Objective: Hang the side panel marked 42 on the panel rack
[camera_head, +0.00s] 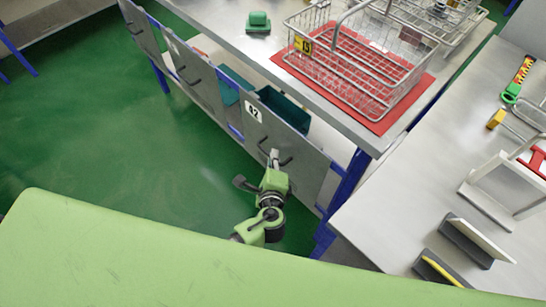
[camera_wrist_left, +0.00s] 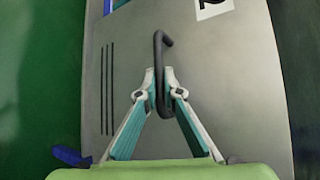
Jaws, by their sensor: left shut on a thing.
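The side panel marked 42 (camera_head: 292,146) is a grey plate with a white number label. It stands upright along the bench's long side, in front of the open space under the top. My left gripper (camera_head: 275,157) is shut on the panel's dark bent handle (camera_wrist_left: 158,62). In the left wrist view the two fingers (camera_wrist_left: 159,92) close around the handle's shaft, and the grey panel (camera_wrist_left: 225,75) fills most of the picture. I cannot tell whether the panel is still fixed to the bench. I cannot make out the panel rack for certain. My right gripper is not in view.
More grey panels with handles (camera_head: 190,75) line the bench side to the left. Teal bins (camera_head: 284,108) sit behind the panel. A wire basket (camera_head: 350,65) stands on a red mat on the bench. A blue leg (camera_head: 345,190) is close right; green floor (camera_head: 110,130) is free left.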

